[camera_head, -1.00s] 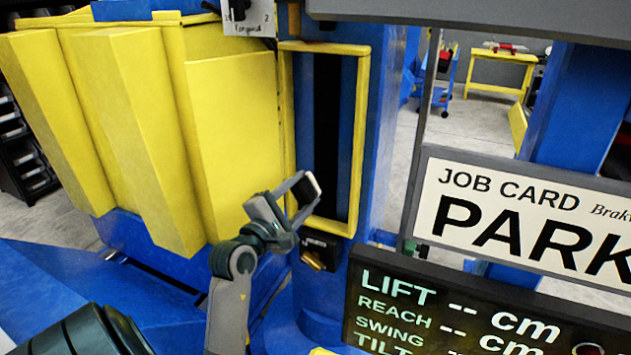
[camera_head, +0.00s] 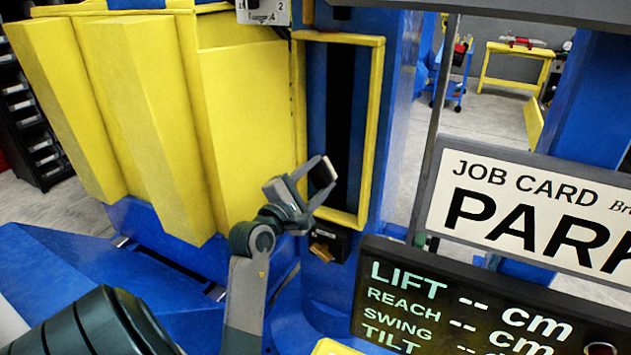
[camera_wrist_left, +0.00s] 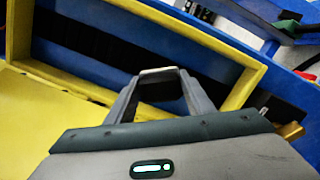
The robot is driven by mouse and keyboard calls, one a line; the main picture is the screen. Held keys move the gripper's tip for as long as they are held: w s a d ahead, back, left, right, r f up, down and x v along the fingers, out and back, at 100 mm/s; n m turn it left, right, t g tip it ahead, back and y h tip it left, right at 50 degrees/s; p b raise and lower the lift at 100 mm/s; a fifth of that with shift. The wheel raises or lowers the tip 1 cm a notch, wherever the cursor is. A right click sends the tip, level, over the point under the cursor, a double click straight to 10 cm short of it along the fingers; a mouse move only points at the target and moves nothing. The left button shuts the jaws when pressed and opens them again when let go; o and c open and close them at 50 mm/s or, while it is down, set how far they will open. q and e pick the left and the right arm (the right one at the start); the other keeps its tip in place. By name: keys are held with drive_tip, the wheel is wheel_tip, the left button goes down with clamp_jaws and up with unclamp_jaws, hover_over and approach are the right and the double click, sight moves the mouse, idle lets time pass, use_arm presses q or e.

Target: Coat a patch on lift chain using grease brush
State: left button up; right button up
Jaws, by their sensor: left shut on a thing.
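The lift chain is the dark strip (camera_head: 342,115) inside a tall slot with a yellow frame (camera_head: 376,110) on the blue column; no links can be made out. In the left wrist view it is a dark ribbed band (camera_wrist_left: 75,50). My left gripper (camera_head: 322,172) is in front of the lower part of the slot. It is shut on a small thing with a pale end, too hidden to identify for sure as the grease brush. In the left wrist view the fingers (camera_wrist_left: 158,74) converge over the slot; any contact with the chain cannot be told. My right gripper is out of view.
A dark box with a brass-coloured piece (camera_head: 322,252) sits below the slot. Yellow folded covers (camera_head: 150,110) stand left. A job card sign (camera_head: 540,210) and a readout panel (camera_head: 450,310) stand right. A yellow bench (camera_head: 515,50) is far behind.

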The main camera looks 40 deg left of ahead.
use_arm(q)
drive_tip(key=shift+x, duration=1.45)
drive_tip(key=shift+w+a+f, duration=0.1)
drive_tip(key=shift+w+a, duration=0.1)
drive_tip(key=shift+w, duration=0.05)
drive_tip(key=shift+w+a+b, duration=0.2)
drive_tip(key=shift+w+b, duration=0.1)
drive_tip(key=shift+w, duration=0.2)
drive_tip(key=shift+w+a, duration=0.15)
drive_tip(key=shift+w, duration=0.4)
